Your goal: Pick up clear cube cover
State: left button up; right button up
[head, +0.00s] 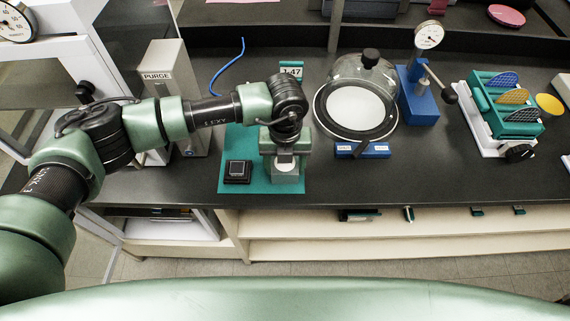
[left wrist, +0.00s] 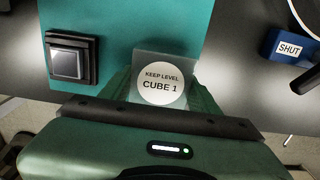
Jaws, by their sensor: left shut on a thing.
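The clear cube cover (head: 288,174) is a see-through box with a round white label on top. In the left wrist view the cover (left wrist: 151,62) shows its label, which reads "KEEP LEVEL CUBE 1". My left gripper (head: 285,160) is over the cover above the teal mat (head: 234,143), shut on it. In the left wrist view the green fingers (left wrist: 165,95) lie on either side of the cover. I cannot tell whether the cover touches the mat. My right gripper is not in view.
A small black square holder (head: 238,172) sits on the mat left of the cover. A glass dome (head: 357,95) on a round base stands to the right, with a blue dial gauge stand (head: 417,97) beyond it. A PURGE box (head: 170,75) stands behind my left arm.

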pick_arm(q)
notch_tip(320, 180, up, 20)
jog(key=b, duration=0.5)
jog(key=shift+b, duration=0.35)
